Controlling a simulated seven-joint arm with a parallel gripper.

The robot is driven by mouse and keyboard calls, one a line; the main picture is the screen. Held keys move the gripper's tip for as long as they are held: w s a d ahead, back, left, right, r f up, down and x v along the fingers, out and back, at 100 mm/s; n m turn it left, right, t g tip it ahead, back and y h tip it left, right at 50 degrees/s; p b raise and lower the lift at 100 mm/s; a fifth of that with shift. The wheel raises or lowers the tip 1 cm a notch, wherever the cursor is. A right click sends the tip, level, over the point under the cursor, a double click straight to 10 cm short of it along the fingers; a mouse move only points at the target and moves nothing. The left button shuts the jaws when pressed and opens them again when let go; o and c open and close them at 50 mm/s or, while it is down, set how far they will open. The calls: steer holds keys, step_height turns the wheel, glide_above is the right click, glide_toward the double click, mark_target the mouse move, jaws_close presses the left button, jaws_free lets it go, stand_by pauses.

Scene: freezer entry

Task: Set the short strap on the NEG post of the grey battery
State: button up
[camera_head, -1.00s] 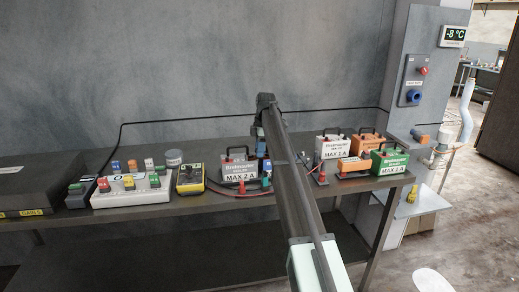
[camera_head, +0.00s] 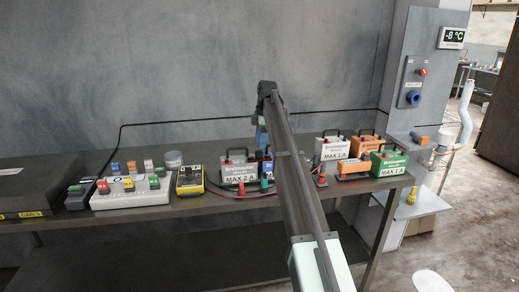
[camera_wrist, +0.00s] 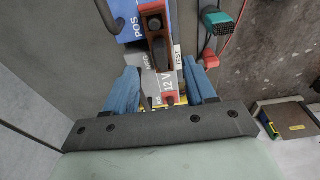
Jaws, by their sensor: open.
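My gripper (camera_head: 261,137) is raised over the back of the bench, near the grey MAX 2 A box (camera_head: 239,170). In the wrist view its blue fingers (camera_wrist: 160,92) are apart, with nothing visibly held between them. Below and between them shows a grey battery (camera_wrist: 165,88) marked "12 V". A blue battery (camera_wrist: 131,18) with a POS mark lies beyond it. A red-brown piece with a dark bar (camera_wrist: 153,22) is beside the blue battery. I cannot make out the short strap or the NEG post for certain.
A teal clip (camera_wrist: 217,19) and a red clip (camera_wrist: 208,58) on leads are at right. White (camera_head: 333,148) and green (camera_head: 389,163) MAX 1 A boxes stand right of my arm. A yellow meter (camera_head: 190,180) and a white tray (camera_head: 132,198) of coloured blocks stand left.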

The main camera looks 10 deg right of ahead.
mark_target(263, 157)
step_height(263, 157, up, 8)
steer(key=d, duration=0.1)
steer(key=shift+r, duration=0.25)
